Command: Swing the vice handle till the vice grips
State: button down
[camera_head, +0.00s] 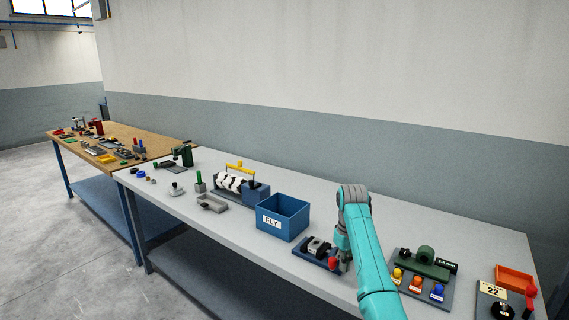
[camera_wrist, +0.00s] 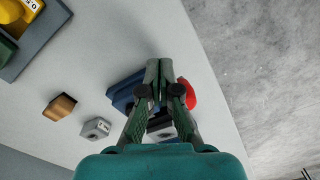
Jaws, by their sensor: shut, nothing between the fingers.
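The vice (camera_head: 318,246) sits on a dark blue base on the grey bench, with grey jaws and a dark part between them. Its handle ends in a red knob (camera_head: 332,263). My gripper (camera_head: 345,266) points down just right of the knob, its fingers shut and empty. In the wrist view the shut fingertips (camera_wrist: 160,72) are beside the red knob (camera_wrist: 189,94), which is partly hidden behind a finger; I cannot tell whether they touch. The blue base (camera_wrist: 122,92) shows left of the fingers, which hide much of the vice.
A blue box labelled FLY (camera_head: 283,217) stands left of the vice. A green device with coloured knobs (camera_head: 422,270) is to the right. In the wrist view a grey block (camera_wrist: 97,128) and a brown block (camera_wrist: 60,106) lie near the vice. The bench's front edge is close.

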jog(key=shift+s+d, duration=0.3)
jog(key=shift+d, duration=0.2)
jog(key=shift+s, duration=0.1)
dwell(0.4)
